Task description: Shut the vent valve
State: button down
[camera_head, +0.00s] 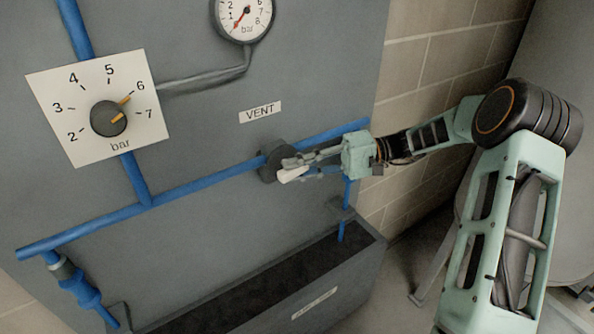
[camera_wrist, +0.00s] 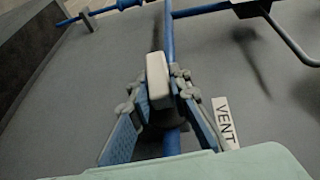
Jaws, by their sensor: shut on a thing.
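The vent valve is a dark round body (camera_head: 273,163) on the blue pipe, below the VENT label (camera_head: 260,112). Its pale handle (camera_head: 292,174) shows in the wrist view as a white block (camera_wrist: 158,80). There the handle lies roughly in line with the blue pipe (camera_wrist: 167,32). My gripper (camera_head: 312,163) reaches in from the right, with its fingers on the two sides of the handle in the wrist view (camera_wrist: 158,95). It is shut on the handle. The fingers and handle hide part of the valve body.
A pressure gauge (camera_head: 243,12) sits above, its red needle at the low end. A regulator knob (camera_head: 108,118) on a white dial points near 6. A dark-topped trough (camera_head: 250,287) juts out below the valve. A block wall (camera_head: 425,70) stands at right.

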jog(key=shift+y, duration=0.6)
jog(key=shift+m+g, duration=0.3)
jog(key=c, duration=1.8)
grip_release()
jog(key=v, duration=1.2)
jog(key=shift+f, duration=0.25)
jog(key=shift+s, duration=0.1)
